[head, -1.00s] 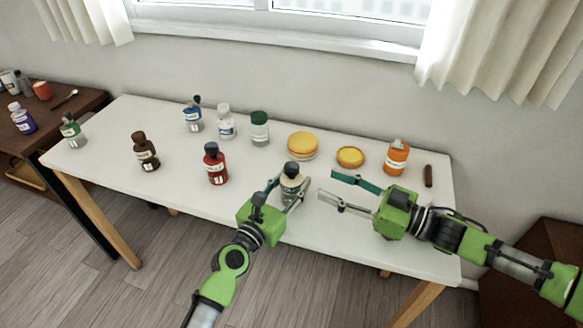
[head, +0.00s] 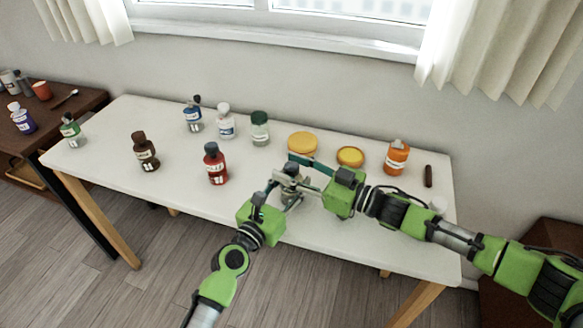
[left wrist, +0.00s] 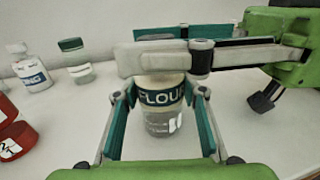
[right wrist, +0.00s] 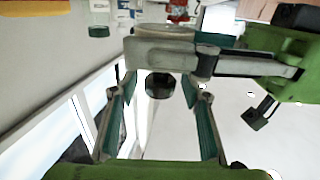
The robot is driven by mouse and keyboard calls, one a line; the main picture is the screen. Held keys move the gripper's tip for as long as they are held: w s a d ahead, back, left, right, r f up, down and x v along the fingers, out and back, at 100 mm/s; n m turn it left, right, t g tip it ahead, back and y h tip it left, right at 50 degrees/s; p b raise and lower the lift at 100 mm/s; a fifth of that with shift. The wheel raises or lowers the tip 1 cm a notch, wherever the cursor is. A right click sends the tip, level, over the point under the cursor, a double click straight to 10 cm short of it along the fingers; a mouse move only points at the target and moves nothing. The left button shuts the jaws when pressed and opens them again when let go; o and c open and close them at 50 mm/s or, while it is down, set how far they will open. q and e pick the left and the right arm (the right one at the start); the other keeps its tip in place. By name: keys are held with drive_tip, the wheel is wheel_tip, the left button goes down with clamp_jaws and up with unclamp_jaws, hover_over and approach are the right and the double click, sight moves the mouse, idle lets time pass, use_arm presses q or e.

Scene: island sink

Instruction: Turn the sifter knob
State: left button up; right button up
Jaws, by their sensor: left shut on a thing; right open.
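The flour sifter (head: 289,184) is a clear jar with a teal "FLOUR" band near the front edge of the white table. My left gripper (head: 283,192) is shut on its body; the left wrist view shows the jar (left wrist: 163,122) between the fingers. My right gripper (head: 296,169) is open at the sifter's top, with one finger on the far side and one nearer. In the right wrist view the dark round knob (right wrist: 160,86) sits between the open fingers, with gaps showing on both sides. In the head view the knob is mostly hidden by the right gripper.
A red bottle (head: 216,164) stands left of the sifter. Yellow round containers (head: 350,156) and an orange bottle (head: 396,157) stand behind and to the right. A brown bottle (head: 145,151) is farther left. The table's front strip left of my left arm is clear.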

drive_tip(key=c, duration=1.2)
drive_tip(key=shift+o, duration=0.2)
drive_tip(key=shift+s+a+m+t, duration=0.1)
drive_tip(key=shift+a+m+t, duration=0.1)
drive_tip(key=shift+m+t, duration=0.15)
drive_tip(key=shift+a+m+t+h, duration=0.1)
drive_tip(key=shift+m+t+h, duration=0.35)
drive_tip(key=shift+t+h, duration=0.25)
drive_tip(key=m+t+h, duration=0.2)
drive_tip(key=shift+s+a+r+t, duration=0.1)
drive_tip(key=shift+a+r+t, duration=0.1)
drive_tip(key=shift+t, duration=0.15)
drive_tip(key=shift+d+r+m+t+h, duration=0.1)
drive_tip(key=shift+m+t+h, duration=0.5)
drive_tip(key=shift+m+h, duration=0.35)
drive_tip(key=shift+h, duration=0.35)
drive_tip(key=shift+d+m+t+h, duration=0.25)
drive_tip(key=shift+m+t+h, duration=0.1)
drive_tip(key=shift+t+h, duration=0.05)
